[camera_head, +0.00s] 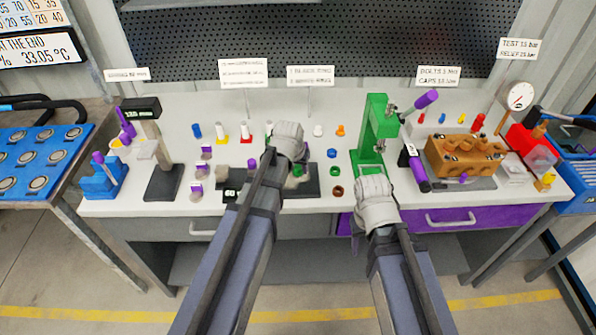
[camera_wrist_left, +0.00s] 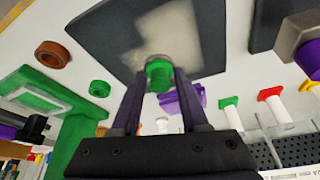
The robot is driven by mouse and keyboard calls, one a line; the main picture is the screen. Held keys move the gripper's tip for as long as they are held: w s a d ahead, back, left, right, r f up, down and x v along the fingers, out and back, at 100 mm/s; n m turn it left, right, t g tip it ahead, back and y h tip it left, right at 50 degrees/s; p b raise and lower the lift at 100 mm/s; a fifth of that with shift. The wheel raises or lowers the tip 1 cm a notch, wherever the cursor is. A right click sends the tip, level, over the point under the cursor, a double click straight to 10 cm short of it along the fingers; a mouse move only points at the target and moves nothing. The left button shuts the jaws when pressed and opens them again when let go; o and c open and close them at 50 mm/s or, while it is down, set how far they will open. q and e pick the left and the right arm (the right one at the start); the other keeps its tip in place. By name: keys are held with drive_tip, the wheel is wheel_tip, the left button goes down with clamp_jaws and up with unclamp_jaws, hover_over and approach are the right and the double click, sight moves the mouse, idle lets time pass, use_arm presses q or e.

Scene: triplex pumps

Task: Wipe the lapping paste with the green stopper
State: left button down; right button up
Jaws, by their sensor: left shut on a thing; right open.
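My left gripper (camera_head: 289,155) is shut on the green stopper (camera_wrist_left: 159,76), which shows between its fingers in the left wrist view. The stopper's far end has a greyish rim and lies over the pale lapping paste (camera_wrist_left: 168,32), a smear on a dark flat plate (camera_wrist_left: 92,22). The stopper touches or nearly touches the paste; I cannot tell which. My right gripper (camera_head: 371,174) is open and empty in front of the green press.
The green press (camera_head: 376,135) stands right of the plate, with green (camera_head: 337,170) and brown (camera_head: 337,191) rings between them. A brown pump block (camera_head: 465,155) is further right. Several coloured stoppers stand behind the left gripper. A display stand (camera_head: 160,150) is at left.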

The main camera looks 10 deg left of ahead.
use_arm(q)
drive_tip(key=shift+w, duration=0.15)
drive_tip(key=shift+w+a, duration=0.25)
drive_tip(key=shift+w, duration=0.55)
drive_tip(key=shift+w+a, duration=0.2)
drive_tip(key=shift+w, duration=0.55)
wheel_tip(320, 180, up, 6)
drive_tip(key=p, duration=0.6)
wheel_tip(320, 180, up, 3)
drive_tip(key=p, duration=0.3)
